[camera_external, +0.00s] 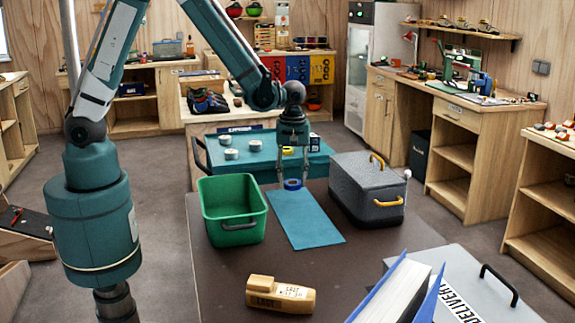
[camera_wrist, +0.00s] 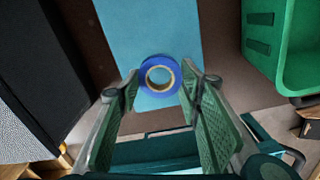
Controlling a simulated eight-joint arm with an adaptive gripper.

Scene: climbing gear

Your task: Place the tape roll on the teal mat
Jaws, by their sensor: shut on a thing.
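The tape roll (camera_external: 292,187) is a blue ring with a tan core. It sits at the far end of the teal mat (camera_external: 305,223), a flat light-blue rectangle. The wrist view also shows the roll (camera_wrist: 145,77) over the mat (camera_wrist: 140,28), near its end. My gripper (camera_external: 292,181) points down and is shut on the roll, with one finger on each side of it. In the wrist view my gripper (camera_wrist: 160,90) frames the roll. I cannot tell whether the roll touches the mat.
A green bin (camera_external: 238,236) stands left of the mat, and a grey case (camera_external: 368,195) with yellow handles stands right. A tan labelled tool (camera_external: 280,294) lies in front. A blue binder (camera_external: 390,290) and grey delivery box (camera_external: 465,285) are front right. Most of the mat is clear.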

